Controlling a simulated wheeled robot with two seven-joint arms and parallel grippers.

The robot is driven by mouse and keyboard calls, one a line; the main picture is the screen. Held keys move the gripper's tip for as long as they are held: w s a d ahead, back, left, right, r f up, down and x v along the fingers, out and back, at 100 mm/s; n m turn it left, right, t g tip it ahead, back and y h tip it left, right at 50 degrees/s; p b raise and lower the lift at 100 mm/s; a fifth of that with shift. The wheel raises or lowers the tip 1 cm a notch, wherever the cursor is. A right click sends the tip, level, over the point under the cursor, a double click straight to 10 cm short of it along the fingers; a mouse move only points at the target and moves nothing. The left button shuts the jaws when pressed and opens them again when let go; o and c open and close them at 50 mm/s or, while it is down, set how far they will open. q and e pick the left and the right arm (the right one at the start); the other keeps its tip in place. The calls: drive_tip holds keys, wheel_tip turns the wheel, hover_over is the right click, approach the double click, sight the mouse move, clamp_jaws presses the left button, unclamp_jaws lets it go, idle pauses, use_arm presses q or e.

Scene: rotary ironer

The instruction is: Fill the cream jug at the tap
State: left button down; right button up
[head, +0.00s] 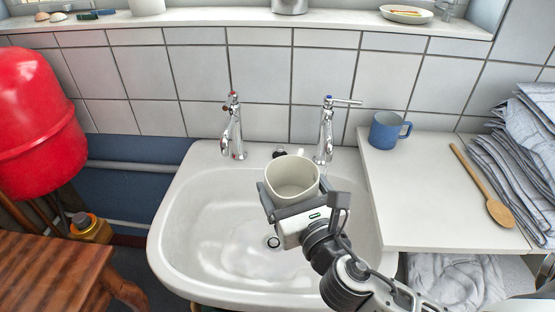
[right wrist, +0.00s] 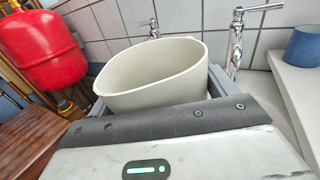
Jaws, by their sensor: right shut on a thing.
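The cream jug (head: 291,180) is in my right gripper (head: 290,205), held upright above the sink, with its open top facing up. Its inside looks empty in the head view. In the right wrist view the jug (right wrist: 153,78) sits between the fingers, and its lower part is hidden by the gripper. Two chrome taps stand at the back of the sink: the left tap (head: 233,130) and the right tap (head: 325,130), which has a long lever. The jug is in front of and between them, apart from both spouts. No stream of water shows from either. My left gripper is out of view.
The white sink (head: 170,235) has some water and a drain in its bowl. On the right counter (head: 425,220) are a blue mug (head: 386,131), a wooden spoon (head: 484,187) and folded cloths (head: 515,150). A red tank (head: 38,120) and a wooden table (head: 45,270) stand left.

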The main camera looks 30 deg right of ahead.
sight(311, 184)
drive_tip(key=w+d+m+h, duration=0.1)
drive_tip(key=d, duration=0.1)
drive_tip(key=w+d+f+m+h, duration=0.1)
drive_tip(key=h, duration=0.1)
drive_tip(key=w+d+f+m+g+h+b, duration=0.1)
drive_tip(key=d, duration=0.1)
drive_tip(key=shift+w+d+f, duration=0.1)
drive_tip(key=shift+d+f, duration=0.15)
drive_tip(key=shift+d, duration=0.1)
use_arm(q)
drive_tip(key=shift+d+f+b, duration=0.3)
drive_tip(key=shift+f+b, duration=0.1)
drive_tip(key=shift+b, duration=0.05)
use_arm(e)
drive_tip(key=d+f+m+g+h, duration=0.2)
drive_tip(key=d+f+h, duration=0.2)
drive_tip(key=d, duration=0.1)
drive_tip(key=shift+d+m+h, duration=0.2)
drive_tip(key=shift+m+h, duration=0.1)
drive_tip(key=shift+m, duration=0.1)
drive_tip(key=shift+w+f, duration=0.1)
